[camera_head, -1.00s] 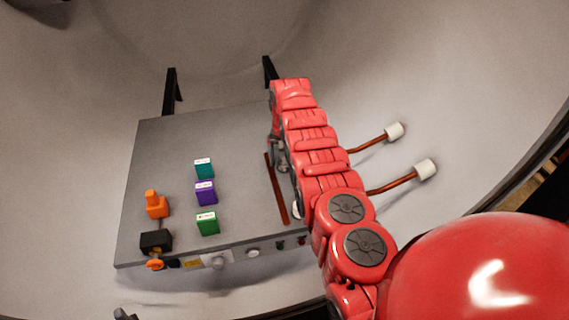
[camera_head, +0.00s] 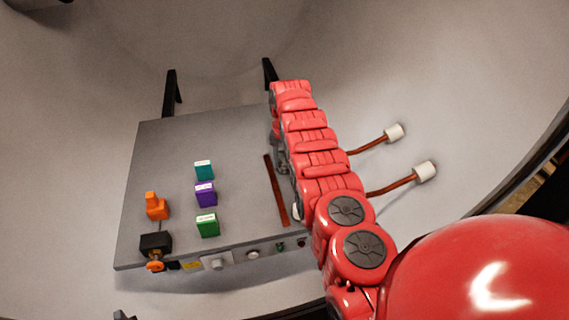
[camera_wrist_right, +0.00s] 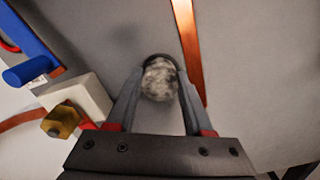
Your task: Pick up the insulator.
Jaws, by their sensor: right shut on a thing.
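A round, mottled grey-white piece (camera_wrist_right: 160,79), which I take to be the insulator, sits between the fingers of my right gripper (camera_wrist_right: 158,92) in the right wrist view. The fingers are shut on its two sides, over the grey plate. In the head view my right gripper (camera_head: 281,155) is mostly hidden behind my red arm, at the plate's right part, and the held piece cannot be made out. My left gripper is not in view.
The grey plate (camera_head: 235,135) carries a copper strip (camera_head: 276,190), teal (camera_head: 204,170), purple (camera_head: 205,194) and green (camera_head: 207,225) blocks, and an orange part (camera_head: 156,206). Two copper rods with white ends (camera_head: 394,132) (camera_head: 425,171) stand right of my arm. The plate's back middle is clear.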

